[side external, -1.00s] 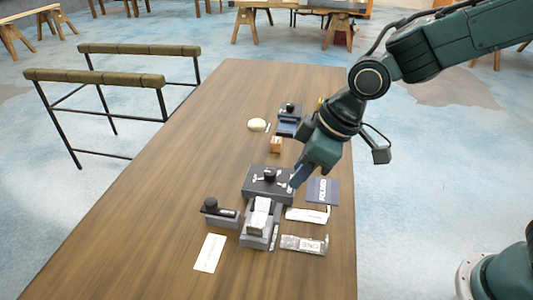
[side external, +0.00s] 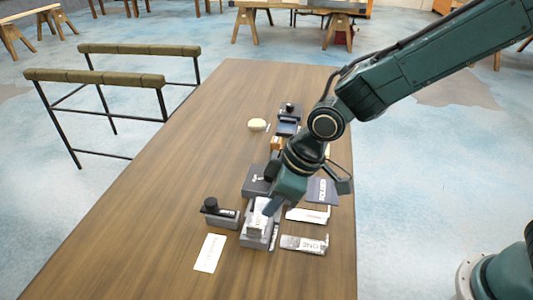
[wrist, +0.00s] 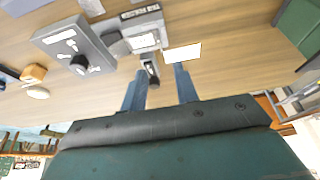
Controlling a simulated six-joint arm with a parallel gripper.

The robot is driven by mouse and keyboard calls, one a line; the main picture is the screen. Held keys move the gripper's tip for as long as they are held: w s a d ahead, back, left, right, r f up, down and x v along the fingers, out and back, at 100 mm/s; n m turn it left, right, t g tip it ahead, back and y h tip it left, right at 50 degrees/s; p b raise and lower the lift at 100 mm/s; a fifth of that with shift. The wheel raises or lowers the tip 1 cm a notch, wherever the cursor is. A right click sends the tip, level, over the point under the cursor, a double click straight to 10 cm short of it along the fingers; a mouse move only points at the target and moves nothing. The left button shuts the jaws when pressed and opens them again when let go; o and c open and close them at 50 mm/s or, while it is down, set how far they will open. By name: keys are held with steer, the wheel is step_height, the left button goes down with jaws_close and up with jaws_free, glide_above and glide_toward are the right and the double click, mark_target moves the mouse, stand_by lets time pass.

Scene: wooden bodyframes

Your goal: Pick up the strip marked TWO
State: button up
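Several strips lie on the table. The one at the right front reads ONE (side external: 304,244). A white strip (side external: 308,215) lies behind it, and a cream strip (side external: 209,252) lies at the front left; their writing is too small to read, so I cannot tell which is marked TWO. A pale blank-looking card (wrist: 182,53) shows beyond my fingertips in the wrist view. My gripper (wrist: 160,69) is open and empty, its blue fingers apart. In the side view my gripper (side external: 270,208) is over the grey holder, partly hiding it.
The grey holder with a white top (side external: 257,232) stands between the strips. A small block with a black knob (side external: 219,213) stands left of it. A dark box (side external: 257,180) and a blue booklet (side external: 322,190) lie behind. The table's left side is clear.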

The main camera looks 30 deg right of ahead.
glide_above(255, 227)
steer(key=s+d, duration=0.2)
steer(key=shift+w+a+f, duration=0.1)
steer(key=shift+w+f, duration=0.05)
steer(key=shift+f, duration=0.9)
steer(key=shift+w+a+f, duration=0.1)
steer(key=shift+f, duration=0.95)
steer(key=shift+x, duration=2.55)
steer(key=shift+s+d, duration=0.1)
jaws_close()
